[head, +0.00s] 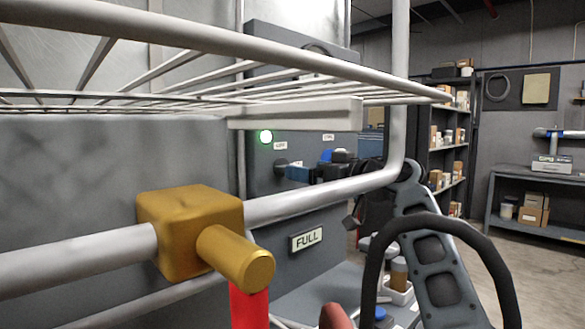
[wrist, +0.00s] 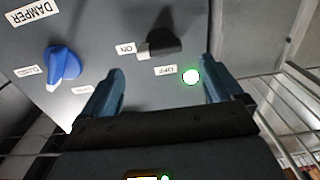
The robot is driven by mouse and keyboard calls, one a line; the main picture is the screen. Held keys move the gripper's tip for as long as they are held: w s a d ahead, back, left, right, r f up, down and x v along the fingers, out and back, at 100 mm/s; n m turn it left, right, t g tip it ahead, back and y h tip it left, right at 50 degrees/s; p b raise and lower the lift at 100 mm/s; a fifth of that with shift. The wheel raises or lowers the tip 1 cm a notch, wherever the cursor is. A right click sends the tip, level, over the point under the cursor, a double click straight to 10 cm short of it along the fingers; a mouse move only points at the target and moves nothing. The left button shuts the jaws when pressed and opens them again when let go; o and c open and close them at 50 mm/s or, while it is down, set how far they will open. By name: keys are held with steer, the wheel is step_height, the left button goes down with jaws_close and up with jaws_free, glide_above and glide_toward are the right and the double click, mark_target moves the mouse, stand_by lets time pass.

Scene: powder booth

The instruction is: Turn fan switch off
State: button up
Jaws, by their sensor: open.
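The fan switch looks to be the black knob (wrist: 165,42) on the grey control panel (wrist: 105,25). In the wrist view its pale-tipped end points at the ON label (wrist: 125,48), and the OFF label (wrist: 165,70) is beside it. A round light (wrist: 191,76) near the OFF label glows green; it also shows in the head view (head: 265,136). My gripper (wrist: 162,66) is open and empty, its two blue fingers facing the panel on either side of the view of the knob. In the head view my gripper (head: 288,173) is close to the panel; contact cannot be told.
A blue damper knob (wrist: 62,66) sits beside the black knob on the same panel. A wire rack (head: 300,80) and a pale rail (head: 320,195) with a brass-coloured fitting (head: 190,220) cross the foreground. Shelves (head: 445,135) and a workbench (head: 525,178) stand at the right, further back.

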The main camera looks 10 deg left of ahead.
steer(key=shift+x, duration=3)
steer(key=c, duration=1)
steer(key=shift+c, duration=0.2)
